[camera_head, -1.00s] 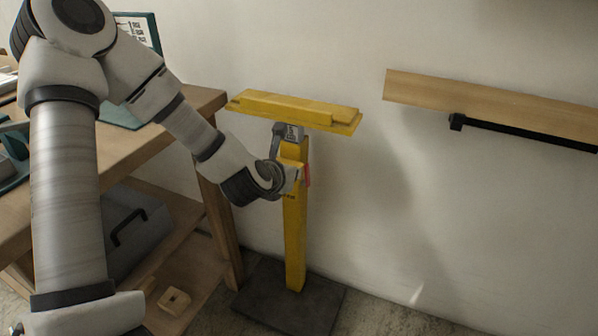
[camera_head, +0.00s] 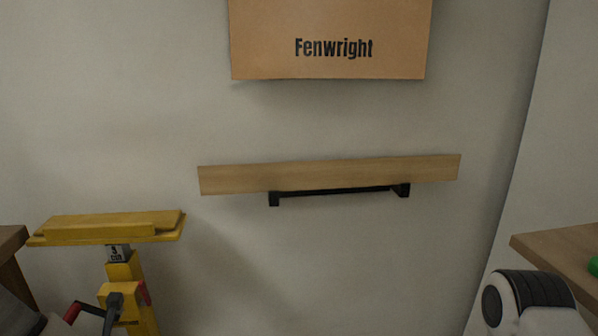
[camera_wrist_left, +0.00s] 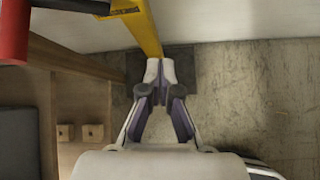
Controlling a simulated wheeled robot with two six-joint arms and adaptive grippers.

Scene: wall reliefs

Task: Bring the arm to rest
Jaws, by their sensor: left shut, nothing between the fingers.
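My left gripper (camera_wrist_left: 161,72) shows in the left wrist view, pointing down with its fingers together and nothing between them. It is outside the head view. The yellow post of a stand (camera_wrist_left: 142,28) passes just beyond the fingertips; the gap between them is hard to judge. In the head view the yellow stand (camera_head: 128,272) is at the lower left, with a crank and a red handle (camera_head: 71,313). A white and black part of my own arm (camera_head: 530,300) shows at the lower right. My right gripper is not seen.
A wooden board (camera_head: 330,173) with a black bar (camera_head: 335,191) is on the wall. A cardboard-coloured "Fenwright" box (camera_head: 330,25) is above it. A wooden surface (camera_head: 555,250) stands at the right. Wooden bench parts (camera_wrist_left: 75,68) lie left of the gripper; concrete floor is to its right.

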